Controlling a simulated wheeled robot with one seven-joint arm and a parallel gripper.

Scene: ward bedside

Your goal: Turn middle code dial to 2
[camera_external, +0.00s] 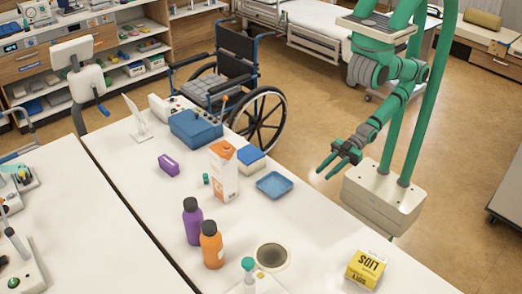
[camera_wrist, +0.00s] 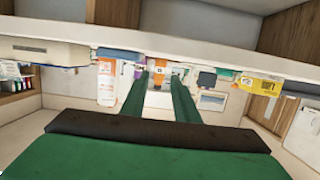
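No code dials or digits can be made out clearly in either view. A blue case (camera_external: 195,128) with small dark marks on top stands near the table's far end; I cannot tell whether the dials are on it. My gripper (camera_external: 326,173) hangs beside the table's right edge, well away from the blue case. Its two green fingers are apart with nothing between them. The wrist view shows the same finger gap (camera_wrist: 160,77), with the tabletop things behind it, small and seemingly upside down.
The white table (camera_external: 125,180) holds an orange-and-white carton (camera_external: 223,172), a blue tray (camera_external: 274,184), purple (camera_external: 192,221) and orange (camera_external: 210,245) bottles, and a yellow LIDS box (camera_external: 366,269). A wheelchair (camera_external: 235,70) stands behind it.

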